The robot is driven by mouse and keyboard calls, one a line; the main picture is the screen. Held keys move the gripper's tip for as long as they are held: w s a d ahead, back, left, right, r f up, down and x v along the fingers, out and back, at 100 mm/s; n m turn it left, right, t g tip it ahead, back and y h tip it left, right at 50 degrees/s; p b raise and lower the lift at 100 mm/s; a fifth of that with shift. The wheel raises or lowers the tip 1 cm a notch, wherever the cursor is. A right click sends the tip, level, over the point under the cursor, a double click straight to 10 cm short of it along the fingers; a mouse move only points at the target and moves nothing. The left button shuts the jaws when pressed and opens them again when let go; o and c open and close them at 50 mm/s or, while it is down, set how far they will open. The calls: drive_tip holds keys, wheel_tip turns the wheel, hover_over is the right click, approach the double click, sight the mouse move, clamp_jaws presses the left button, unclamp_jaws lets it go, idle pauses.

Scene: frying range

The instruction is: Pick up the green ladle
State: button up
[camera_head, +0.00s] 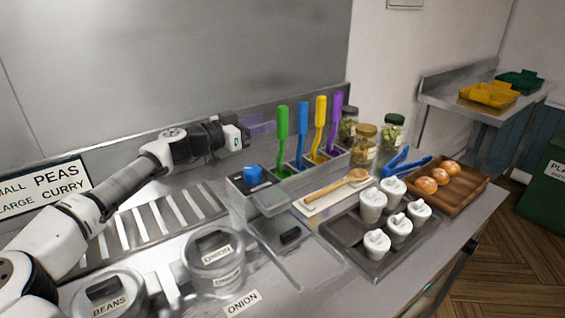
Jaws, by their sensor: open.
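The green ladle (282,136) stands upright, handle up, in the leftmost slot of a holder at the back of the counter. Its lower end sits down in the holder. A blue ladle (301,128), a yellow ladle (320,122) and a purple ladle (335,116) stand to its right in the same row. My gripper (262,127) reaches in from the left, at about the height of the green handle. It is open and empty, to the left of the green ladle and apart from it. The fingers look faint and purplish, so their exact edges are hard to see.
In front of the holder are a metal box with a blue item (253,175) and a wooden spoon (338,188). Lidded jars (363,146) stand right of the ladles. A tray (347,232) of white cups and a tray of buns (461,197) fill the right. Lidded tubs (214,251) stand front left.

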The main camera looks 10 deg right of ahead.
sight(278, 117)
drive_tip(key=shift+x, duration=0.85)
drive_tip(key=x, duration=0.1)
drive_tip(key=p+x, duration=0.2)
drive_tip(key=x, duration=0.1)
drive_tip(key=shift+s+d+r, duration=0.2)
drive_tip(key=shift+s+r, duration=0.05)
drive_tip(key=shift+s, duration=0.05)
drive_tip(key=shift+w+d+f, duration=0.15)
drive_tip(key=shift+w+d, duration=0.1)
drive_tip(key=shift+d, duration=0.2)
clamp_jaws()
